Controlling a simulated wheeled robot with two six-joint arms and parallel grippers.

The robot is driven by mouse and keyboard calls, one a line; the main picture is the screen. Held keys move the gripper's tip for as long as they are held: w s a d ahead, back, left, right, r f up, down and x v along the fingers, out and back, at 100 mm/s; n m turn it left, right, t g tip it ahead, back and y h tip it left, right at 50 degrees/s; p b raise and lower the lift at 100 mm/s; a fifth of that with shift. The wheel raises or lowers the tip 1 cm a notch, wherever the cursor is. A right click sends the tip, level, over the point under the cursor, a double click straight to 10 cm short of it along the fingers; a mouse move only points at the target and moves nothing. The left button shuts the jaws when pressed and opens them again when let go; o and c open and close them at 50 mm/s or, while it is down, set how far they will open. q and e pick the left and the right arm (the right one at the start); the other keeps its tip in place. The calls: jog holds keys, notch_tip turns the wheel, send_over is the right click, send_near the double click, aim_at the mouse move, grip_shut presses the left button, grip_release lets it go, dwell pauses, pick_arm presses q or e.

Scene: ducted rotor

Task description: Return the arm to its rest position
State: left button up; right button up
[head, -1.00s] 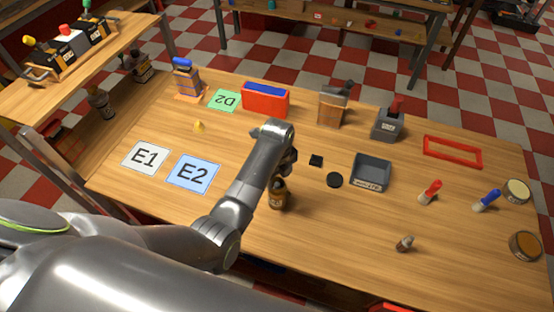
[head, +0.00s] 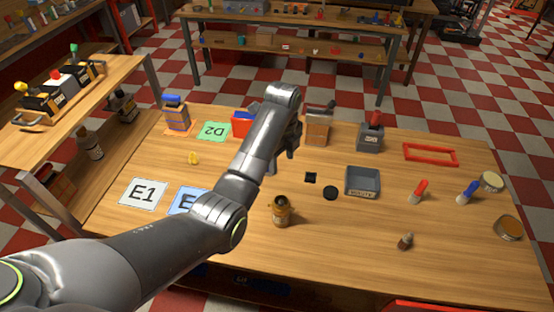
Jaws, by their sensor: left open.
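My left arm reaches in from the lower left over the wooden table (head: 330,250). Its left gripper (head: 291,153) hangs below the wrist, dark and partly hidden by the arm. It is open, with nothing seen in it, above the middle of the table. A brown bottle (head: 281,212) stands upright on the table below the gripper, apart from it. My right gripper is not in view.
The arm partly covers the blue E2 card (head: 183,199) and a red bin (head: 240,125). A grey tray (head: 363,181), a wooden holder (head: 318,128) and a grey box (head: 370,137) stand to the right. The table's front middle is clear.

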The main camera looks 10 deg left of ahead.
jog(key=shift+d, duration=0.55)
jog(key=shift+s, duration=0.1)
